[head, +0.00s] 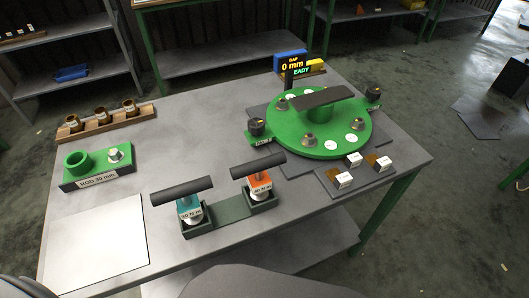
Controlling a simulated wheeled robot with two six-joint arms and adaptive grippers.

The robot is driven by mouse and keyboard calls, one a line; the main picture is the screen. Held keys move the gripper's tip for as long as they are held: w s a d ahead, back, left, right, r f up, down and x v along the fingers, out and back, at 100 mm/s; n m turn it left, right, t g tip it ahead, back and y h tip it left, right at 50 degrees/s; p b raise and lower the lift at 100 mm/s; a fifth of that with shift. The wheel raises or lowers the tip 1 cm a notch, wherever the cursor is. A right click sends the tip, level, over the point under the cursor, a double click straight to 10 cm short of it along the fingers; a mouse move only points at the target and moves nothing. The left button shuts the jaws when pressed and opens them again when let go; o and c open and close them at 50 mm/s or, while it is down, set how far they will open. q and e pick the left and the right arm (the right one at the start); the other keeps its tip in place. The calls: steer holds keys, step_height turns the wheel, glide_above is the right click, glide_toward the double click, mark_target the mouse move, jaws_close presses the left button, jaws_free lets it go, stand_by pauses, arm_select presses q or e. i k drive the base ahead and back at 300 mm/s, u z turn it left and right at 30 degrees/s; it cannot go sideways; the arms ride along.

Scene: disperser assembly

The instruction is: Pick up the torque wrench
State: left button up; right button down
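Two T-handled tools that look like torque wrenches stand upright in a dark green holder (232,209) near the table's front edge. The left torque wrench (188,204) has a teal body and a black bar handle. The right torque wrench (259,182) has an orange body and a similar black handle. Both carry white labels that seem to end in "N m"; the numbers are too small to read surely. Their lower ends are hidden in the holder. Neither of my grippers shows clearly in the head view.
A green round disperser plate (347,143) with a dark bar on top sits at the right, behind small labelled blocks (354,159). A green rod block (97,168), a wooden rack with brown cups (104,124) and a white sheet (95,245) lie left. The table's middle is clear.

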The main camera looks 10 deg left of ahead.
mark_target(259, 180)
steer(key=u, duration=1.65)
steer(key=k, duration=1.1)
steer(key=z, duration=1.7)
steer(key=i, duration=0.5)
steer(key=u, duration=0.05)
